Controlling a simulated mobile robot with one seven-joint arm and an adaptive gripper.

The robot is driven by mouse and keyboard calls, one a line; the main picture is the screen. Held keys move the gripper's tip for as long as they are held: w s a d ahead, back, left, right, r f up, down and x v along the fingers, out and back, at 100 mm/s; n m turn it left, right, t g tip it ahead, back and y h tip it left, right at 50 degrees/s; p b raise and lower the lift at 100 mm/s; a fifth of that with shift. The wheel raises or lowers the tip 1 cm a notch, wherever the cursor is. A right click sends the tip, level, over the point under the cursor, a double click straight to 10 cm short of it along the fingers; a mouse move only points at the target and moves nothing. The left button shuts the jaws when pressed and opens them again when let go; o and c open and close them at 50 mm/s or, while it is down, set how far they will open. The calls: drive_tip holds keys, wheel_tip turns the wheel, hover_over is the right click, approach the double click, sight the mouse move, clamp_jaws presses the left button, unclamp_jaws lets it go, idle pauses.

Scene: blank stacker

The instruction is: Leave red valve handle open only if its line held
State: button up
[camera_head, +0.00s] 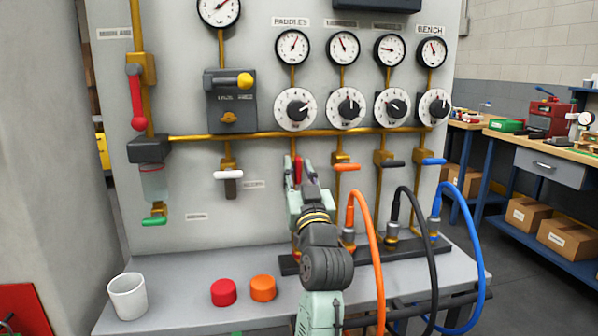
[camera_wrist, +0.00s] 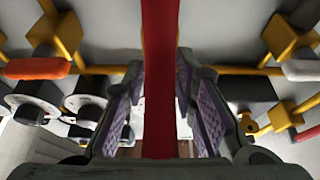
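The red valve handle (camera_head: 298,168) stands upright, in line with its vertical pipe, below the left one of the row of black-and-white dials. In the wrist view the red handle (camera_wrist: 161,90) runs vertically between the fingers of my gripper (camera_wrist: 160,75). My gripper (camera_head: 297,172) is at the panel with one finger on each side of the handle. Whether the pads press on it cannot be told. The gauge (camera_head: 292,47) above this line, under the label PADDLES, has its needle pointing up and slightly right. The valve body is hidden behind my gripper.
Orange (camera_head: 347,168), black (camera_head: 393,164), blue (camera_head: 434,161) and white (camera_head: 228,175) handles lie horizontal. Orange, black and blue hoses loop in front at the right. A white cup (camera_head: 127,297), a red cap (camera_head: 223,292) and an orange cap (camera_head: 263,288) stand on the grey bench (camera_head: 180,305).

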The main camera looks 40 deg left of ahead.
clamp_jaws()
drive_tip(key=shift+m, duration=0.3)
drive_tip(key=m+t+h+p, duration=0.1)
drive_tip(key=m, duration=0.1)
drive_tip(key=m+t+h+p, duration=0.1)
drive_tip(key=m, duration=0.2)
drive_tip(key=shift+r, duration=0.1)
drive_tip(key=m+h, duration=0.1)
drive_tip(key=m, duration=0.1)
drive_tip(key=m+t+h, duration=0.1)
drive_tip(key=m, duration=0.2)
drive_tip(key=shift+h, duration=0.4)
drive_tip(key=m+h, duration=0.1)
drive_tip(key=m, duration=0.3)
drive_tip(key=m+g+h, duration=0.1)
drive_tip(key=m, duration=0.2)
drive_tip(key=m+h, duration=0.2)
drive_tip(key=m, duration=0.2)
drive_tip(key=shift+w+d+f+m+b, duration=0.15)
drive_tip(key=shift+f+m+b, duration=0.15)
drive_tip(key=shift+b, duration=0.1)
drive_tip(key=shift+g, duration=0.3)
drive_tip(key=shift+f, duration=0.1)
drive_tip(key=shift+o, duration=1.2)
unclamp_jaws()
